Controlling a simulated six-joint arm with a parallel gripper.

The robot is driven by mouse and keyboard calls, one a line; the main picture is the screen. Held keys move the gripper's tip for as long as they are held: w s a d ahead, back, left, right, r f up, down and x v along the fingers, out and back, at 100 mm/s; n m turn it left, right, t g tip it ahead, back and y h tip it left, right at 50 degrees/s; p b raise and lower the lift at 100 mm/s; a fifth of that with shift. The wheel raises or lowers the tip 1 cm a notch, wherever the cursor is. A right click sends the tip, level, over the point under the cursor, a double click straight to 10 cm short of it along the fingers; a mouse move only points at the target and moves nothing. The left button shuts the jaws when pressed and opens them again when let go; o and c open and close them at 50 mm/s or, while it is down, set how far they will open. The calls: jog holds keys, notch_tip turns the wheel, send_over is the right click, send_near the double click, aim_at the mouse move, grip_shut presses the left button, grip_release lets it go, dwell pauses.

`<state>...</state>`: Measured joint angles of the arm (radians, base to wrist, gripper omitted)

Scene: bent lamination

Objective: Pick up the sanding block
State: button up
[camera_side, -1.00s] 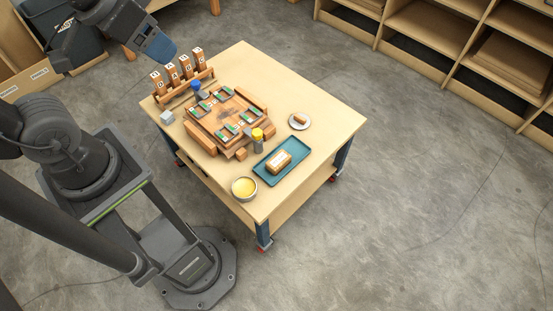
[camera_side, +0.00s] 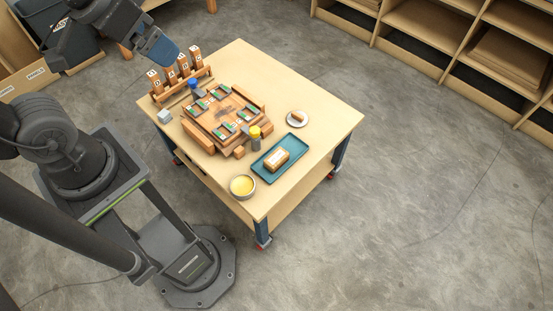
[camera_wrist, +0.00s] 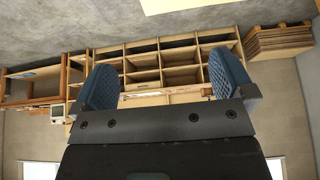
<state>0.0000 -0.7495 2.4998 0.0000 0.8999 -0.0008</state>
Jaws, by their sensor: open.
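A brown block with a pale labelled top (camera_side: 277,158), which looks like the sanding block, lies on the teal tray (camera_side: 265,173) near the table's front right. The label is too small to read. My gripper (camera_side: 163,54) is high at the upper left of the side view, over the back left of the table and well apart from the block. In the wrist view my gripper (camera_wrist: 163,86) has its two blue fingers wide apart with nothing between them. The block is not in the wrist view.
A wooden form with clamps (camera_side: 224,116) fills the table's middle. Upright lettered blocks (camera_side: 183,66) stand behind it. The table's right side is clear.

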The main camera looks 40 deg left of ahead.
jog(key=w+f+n+g, duration=0.1)
jog(key=w+n, duration=0.2)
jog(key=w, duration=0.3)
jog(key=n+g, duration=0.5)
jog(key=n, duration=1)
send_over(277, 157)
notch_tip(277, 157, down, 49)
jog(key=shift+f, duration=0.1)
jog(key=shift+a+f, duration=0.1)
jog(key=shift+f, duration=3.1)
jog(key=shift+c, duration=0.4)
jog(key=c, duration=0.6)
